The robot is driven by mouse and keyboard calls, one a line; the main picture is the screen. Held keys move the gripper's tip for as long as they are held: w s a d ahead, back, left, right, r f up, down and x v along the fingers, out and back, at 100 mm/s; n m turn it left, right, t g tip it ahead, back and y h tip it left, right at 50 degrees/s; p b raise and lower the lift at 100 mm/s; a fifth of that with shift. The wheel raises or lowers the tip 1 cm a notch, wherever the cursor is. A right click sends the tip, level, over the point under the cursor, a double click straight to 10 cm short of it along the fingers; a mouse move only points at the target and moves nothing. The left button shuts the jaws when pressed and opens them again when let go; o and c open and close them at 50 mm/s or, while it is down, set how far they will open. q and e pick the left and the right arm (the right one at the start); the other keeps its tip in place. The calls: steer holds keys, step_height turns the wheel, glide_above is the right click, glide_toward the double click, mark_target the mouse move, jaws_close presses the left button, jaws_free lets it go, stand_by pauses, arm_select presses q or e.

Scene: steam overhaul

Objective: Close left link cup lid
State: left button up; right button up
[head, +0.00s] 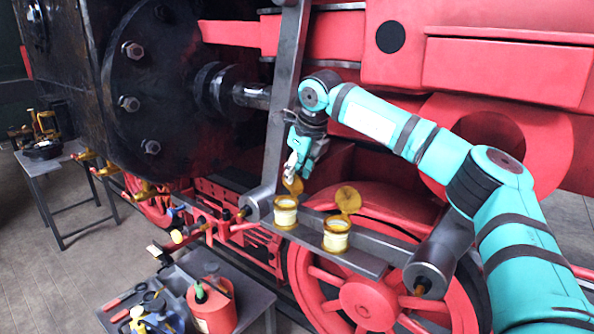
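The left link cup (285,212) is a small brass cup with a pale body, standing on the grey link bar. Its brass lid (294,186) is raised, standing up above the cup's rim. My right gripper (290,173) points down right at this lid, its fingertips overlapping the lid's upper part in the picture. I cannot tell whether they touch it. The fingers look close together, but I cannot tell whether they are shut. The right link cup (336,235) stands beside it with its round lid (348,199) open and upright. My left gripper is not in view.
The grey bar (360,258) carries both cups in front of a red wheel (368,300). A slanted grey rod (285,95) rises just left of my gripper. A tool table (255,295) with a red can (212,305) stands below left. Another table (42,165) is far left.

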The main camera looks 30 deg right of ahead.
mark_target(289, 186)
jaws_close()
stand_by(0.3)
steer(key=a+t+h+b, duration=0.1)
steer(key=h+b, duration=0.1)
steer(key=b, duration=0.2)
steer(key=s+a+n+t+h+b, duration=0.1)
steer(key=h+b, duration=0.1)
steer(key=b, duration=0.2)
steer(key=a+f+h+b, duration=0.1)
steer(key=b, duration=0.4)
steer(key=shift+s+a+t+h, duration=0.2)
steer(key=shift+a+t+h, duration=0.05)
steer(key=shift+t+h, duration=0.15)
stand_by(1.1)
steer(key=o, duration=0.7)
jaws_free()
steer(key=v, duration=1.2)
steer(key=shift+s+a+f, duration=0.1)
steer(key=shift+a+f, duration=0.05)
